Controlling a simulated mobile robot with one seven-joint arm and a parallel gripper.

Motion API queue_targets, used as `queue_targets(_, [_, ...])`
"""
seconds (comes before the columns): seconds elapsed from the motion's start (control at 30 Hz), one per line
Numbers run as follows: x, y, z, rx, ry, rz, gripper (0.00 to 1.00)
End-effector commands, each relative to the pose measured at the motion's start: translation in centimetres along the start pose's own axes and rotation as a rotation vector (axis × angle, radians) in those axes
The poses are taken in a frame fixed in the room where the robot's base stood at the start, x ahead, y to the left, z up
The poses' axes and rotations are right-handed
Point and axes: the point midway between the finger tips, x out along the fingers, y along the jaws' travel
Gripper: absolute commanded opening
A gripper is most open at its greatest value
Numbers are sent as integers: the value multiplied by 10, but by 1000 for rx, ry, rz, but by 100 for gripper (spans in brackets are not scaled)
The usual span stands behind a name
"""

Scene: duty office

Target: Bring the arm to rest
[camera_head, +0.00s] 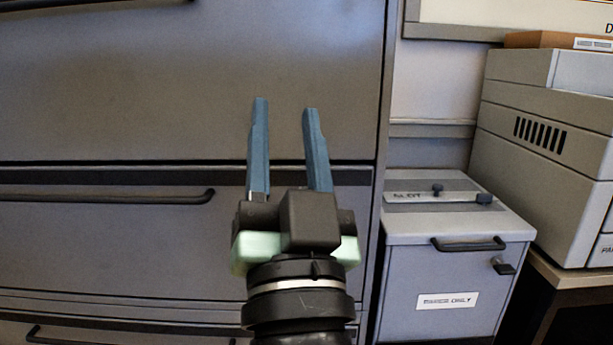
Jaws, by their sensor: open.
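My gripper (286,106) is in the middle of the head view, pointing up and away. Its two blue fingers stand apart with nothing between them. The black and pale green gripper body and the black wrist show below the fingers. Behind it is a large grey drawer cabinet (120,85). I cannot tell how far the fingertips are from the cabinet front. The rest of my arm is out of view below.
A grey bin with a label (405,270) stands right of the cabinet, with a handle on its front. A large beige office machine (535,155) stands on a table at the right, with a cardboard box (550,40) on top. Long drawer handles (110,198) stick out at the left.

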Motion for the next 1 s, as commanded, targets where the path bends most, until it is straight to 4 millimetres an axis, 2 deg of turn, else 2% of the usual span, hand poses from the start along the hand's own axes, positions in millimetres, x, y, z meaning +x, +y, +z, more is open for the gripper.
queue_targets(0.03, [0,-10,-39,-102,66,-1,44])
queue_targets(0.17, [-12,-27,-119,-345,203,44,44])
queue_targets(0.2, [-6,-31,-138,-380,213,57,44])
queue_targets(0.47, [45,-48,-193,-364,196,53,44])
queue_targets(1.0, [144,-88,-322,-359,194,50,44])
